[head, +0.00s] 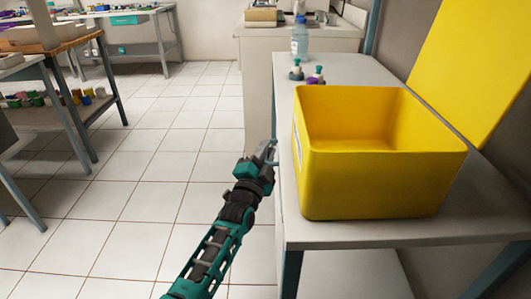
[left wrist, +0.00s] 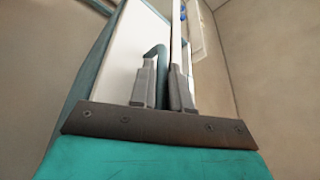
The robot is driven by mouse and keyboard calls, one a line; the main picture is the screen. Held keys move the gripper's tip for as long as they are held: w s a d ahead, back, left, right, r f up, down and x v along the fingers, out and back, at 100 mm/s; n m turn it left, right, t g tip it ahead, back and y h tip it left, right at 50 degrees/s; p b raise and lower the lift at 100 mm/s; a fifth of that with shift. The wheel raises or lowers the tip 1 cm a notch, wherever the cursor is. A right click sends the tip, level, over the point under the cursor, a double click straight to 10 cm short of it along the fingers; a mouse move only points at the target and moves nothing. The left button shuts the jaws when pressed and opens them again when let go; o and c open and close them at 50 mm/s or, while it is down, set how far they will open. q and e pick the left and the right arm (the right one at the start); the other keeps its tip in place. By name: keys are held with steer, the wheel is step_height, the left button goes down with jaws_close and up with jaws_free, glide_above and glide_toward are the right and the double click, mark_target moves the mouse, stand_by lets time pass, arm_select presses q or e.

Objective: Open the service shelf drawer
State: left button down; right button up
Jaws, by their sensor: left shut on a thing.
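The service shelf (head: 455,232) stands at the right of the head view, with its pale top and bluish-grey legs. My left gripper (head: 268,152) is at the left side of the shelf, just below the top. In the left wrist view my left gripper (left wrist: 163,85) is shut on a curved grey-teal bar, the drawer handle (left wrist: 158,57). A white panel (left wrist: 122,50), which looks like the drawer front, is beside the handle. How far the drawer is out cannot be told. My right gripper is not in view.
A yellow bin (head: 385,185) stands on the shelf top, with a clear bottle (head: 299,42) and small teal-topped items (head: 297,72) behind it. A white cabinet (head: 270,75) stands behind. Tiled floor (head: 135,185) to the left is free up to the workbenches (head: 65,62).

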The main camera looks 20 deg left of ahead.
arm_select(q)
steer(key=s+a+p, duration=0.1)
steer(key=s+a, duration=0.2)
steer(key=a, duration=0.7)
steer(key=s+a+p, duration=0.2)
steer(key=s+a, duration=0.1)
steer(key=a, duration=0.7)
steer(key=shift+p, duration=0.3)
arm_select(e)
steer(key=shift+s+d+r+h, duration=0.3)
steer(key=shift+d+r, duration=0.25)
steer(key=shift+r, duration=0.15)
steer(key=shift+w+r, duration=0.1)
arm_select(q)
steer(key=c, duration=1.4)
jaws_free()
steer(key=shift+c, duration=0.2)
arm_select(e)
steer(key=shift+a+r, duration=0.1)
arm_select(q)
steer(key=p+v, duration=0.2)
steer(key=v, duration=1)
steer(key=shift+s+p, duration=0.3)
steer(key=shift+s, duration=0.1)
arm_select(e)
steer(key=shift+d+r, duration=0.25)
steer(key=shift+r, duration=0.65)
